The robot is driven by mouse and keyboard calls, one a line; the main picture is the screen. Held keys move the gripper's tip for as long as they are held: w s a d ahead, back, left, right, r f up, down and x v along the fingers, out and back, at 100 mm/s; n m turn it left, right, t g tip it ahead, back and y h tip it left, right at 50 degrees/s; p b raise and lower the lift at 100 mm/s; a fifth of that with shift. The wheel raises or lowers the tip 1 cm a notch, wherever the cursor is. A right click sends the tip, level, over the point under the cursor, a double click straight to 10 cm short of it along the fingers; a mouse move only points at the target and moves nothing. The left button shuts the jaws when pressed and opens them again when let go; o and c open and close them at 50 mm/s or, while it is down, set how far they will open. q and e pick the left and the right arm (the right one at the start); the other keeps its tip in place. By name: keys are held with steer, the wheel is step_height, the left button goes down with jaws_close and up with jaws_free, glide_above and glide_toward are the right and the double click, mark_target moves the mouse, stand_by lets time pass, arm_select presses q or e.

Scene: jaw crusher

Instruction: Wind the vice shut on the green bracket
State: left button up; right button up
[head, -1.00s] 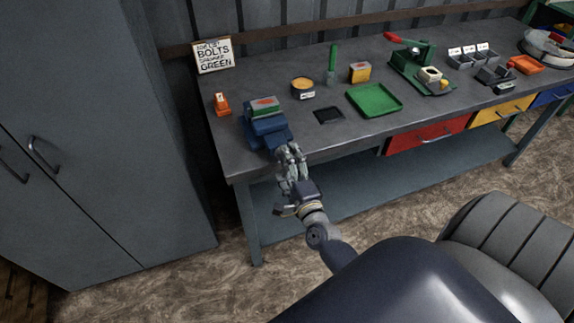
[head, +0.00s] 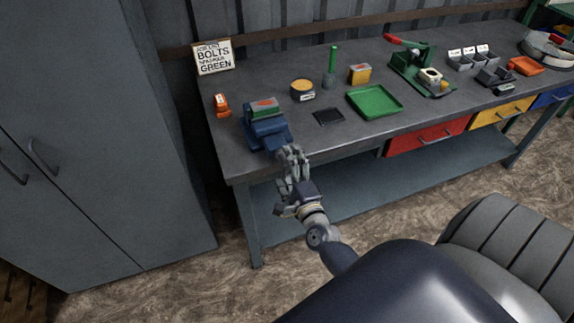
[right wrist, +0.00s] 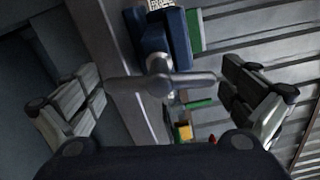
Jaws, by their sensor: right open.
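The blue vice (head: 266,130) stands at the left front edge of the bench. The green bracket (head: 262,106), with a reddish patch on top, sits at its jaws; I cannot tell how tightly. In the right wrist view the vice body (right wrist: 162,38) shows at the top with a green part, likely the bracket (right wrist: 194,30), beside it. The grey vice handle (right wrist: 160,82), a crossbar on a screw, lies between the spread fingers. My right gripper (head: 291,153) is open in front of the vice, its fingers apart from the handle. My left gripper is out of view.
A tall grey cabinet (head: 100,150) stands close on the left.

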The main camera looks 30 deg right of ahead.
steer(key=v, duration=1.2)
stand_by(0.7)
steer(key=s+a+f+n+g+y, duration=0.2)
steer(key=s+a+f+n, duration=0.15)
steer(key=f, duration=0.55)
steer(key=s+a+f+n+g+y, duration=0.1)
steer(key=s+a+f+n+g, duration=0.3)
steer(key=f, duration=0.6)
steer(key=s+f+n+g+y, duration=0.1)
steer(key=f+n+y, duration=0.1)
steer(key=f+n, duration=0.55)
steer(key=s+f+n+g, duration=0.4)
steer(key=s+f, duration=0.5)
steer(key=s, duration=0.3)
steer(key=s+f+n+g, duration=0.5)
steer(key=s+f, duration=0.5)
steer(key=s, duration=0.2)
steer(key=shift+d+f+n+h, duration=0.3)
steer(key=shift+d+n, duration=0.1)
steer(key=shift+n, duration=0.3)
